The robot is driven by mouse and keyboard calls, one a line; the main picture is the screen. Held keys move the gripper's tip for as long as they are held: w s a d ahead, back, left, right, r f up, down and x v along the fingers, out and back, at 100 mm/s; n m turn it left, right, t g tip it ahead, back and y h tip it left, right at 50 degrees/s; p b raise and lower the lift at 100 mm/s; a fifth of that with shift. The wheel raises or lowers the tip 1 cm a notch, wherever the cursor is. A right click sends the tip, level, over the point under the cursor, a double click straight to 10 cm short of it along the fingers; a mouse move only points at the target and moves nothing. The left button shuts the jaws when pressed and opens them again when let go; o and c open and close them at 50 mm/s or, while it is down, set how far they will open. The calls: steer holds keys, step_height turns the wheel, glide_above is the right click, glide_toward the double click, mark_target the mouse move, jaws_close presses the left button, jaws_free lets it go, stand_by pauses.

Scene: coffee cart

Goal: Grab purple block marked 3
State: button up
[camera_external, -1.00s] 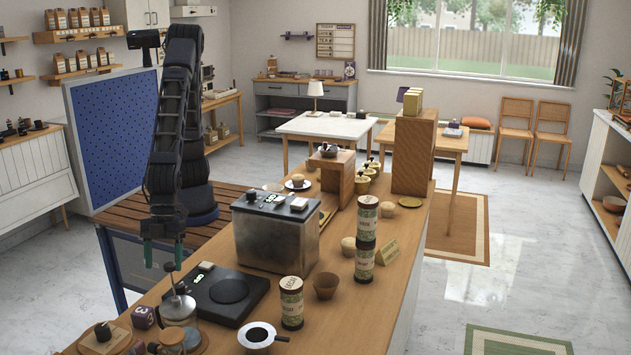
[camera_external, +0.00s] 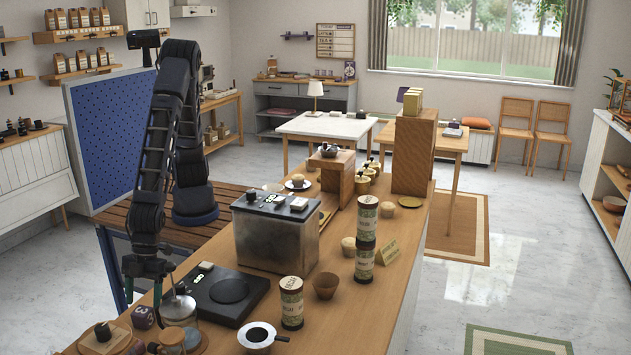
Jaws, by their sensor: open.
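The purple block marked 3 (camera_external: 143,317) sits on the wooden counter near its front left end, with a white 3 showing on its faces. My gripper (camera_external: 150,296) is open, points down and hangs just above the block, with its fingers on either side of the space over it. The fingers look apart from the block, but the exact gap is hard to tell. Nothing is between the fingers.
A glass jar with a metal lid (camera_external: 179,308) stands close to the right of the block. A black scale (camera_external: 225,296) lies farther right. A wooden board with small items (camera_external: 105,338) lies in front to the left. The counter (camera_external: 345,325) is bare at the front right.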

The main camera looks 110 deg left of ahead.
mark_target(142, 309)
steer(key=shift+x, duration=2.4)
steer(key=shift+d, duration=0.1)
steer(key=shift+c, duration=0.2)
steer(key=c, duration=1)
